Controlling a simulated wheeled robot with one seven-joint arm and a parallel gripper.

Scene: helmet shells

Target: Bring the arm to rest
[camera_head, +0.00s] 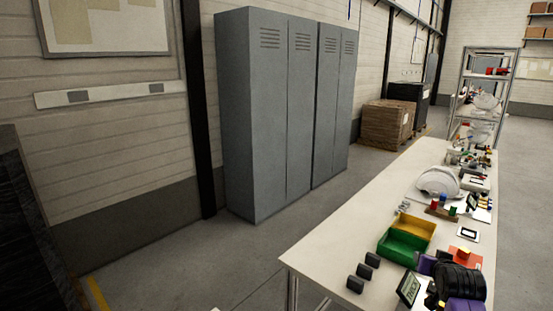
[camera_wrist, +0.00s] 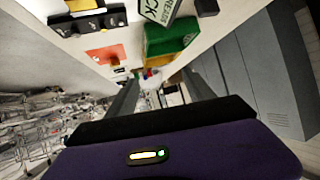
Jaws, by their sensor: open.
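My gripper (camera_wrist: 160,77) shows in the wrist view as two dark fingers, set apart, with nothing between them. Beyond the fingers are the table top and its objects. The purple and black part of my own arm (camera_head: 460,282) shows at the lower right of the head view, over the near right part of the table. My gripper's fingers cannot be made out in the head view.
A long white table (camera_head: 330,250) holds a green bin (camera_head: 398,248), a yellow bin (camera_head: 415,228), several black blocks (camera_head: 364,271) and a white helmet shell (camera_head: 438,181). Grey lockers (camera_head: 265,120) stand along the wall. The floor between lockers and table is clear.

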